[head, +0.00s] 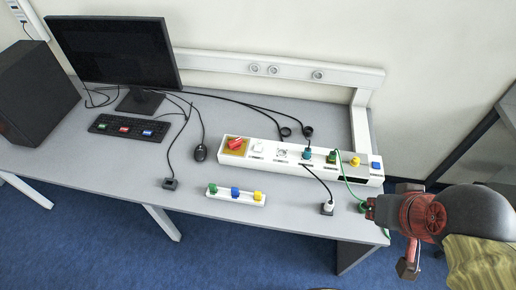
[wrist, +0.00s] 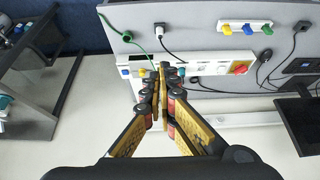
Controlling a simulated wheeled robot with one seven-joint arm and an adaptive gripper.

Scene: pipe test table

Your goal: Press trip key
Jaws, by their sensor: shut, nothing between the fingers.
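A black keyboard (head: 128,128) lies in front of the monitor at the left of the table in the head view. Green (head: 103,126), red (head: 124,129) and blue (head: 147,133) labelled keys stand out on it. Their lettering is too small to read, so I cannot tell which is the trip key. My gripper (wrist: 164,70) is shut and empty in the wrist view, its fingertips together in front of the white panel. In the head view my arm's end is at the table's right end, far from the keyboard.
A long white panel (head: 272,162) carries a red switch (head: 235,144), plugs and knobs. A small white strip (head: 225,197) with green, blue and yellow knobs lies before it. Cables, a mouse (head: 200,153), a monitor (head: 115,50) and a dark box (head: 35,95) occupy the table's left side.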

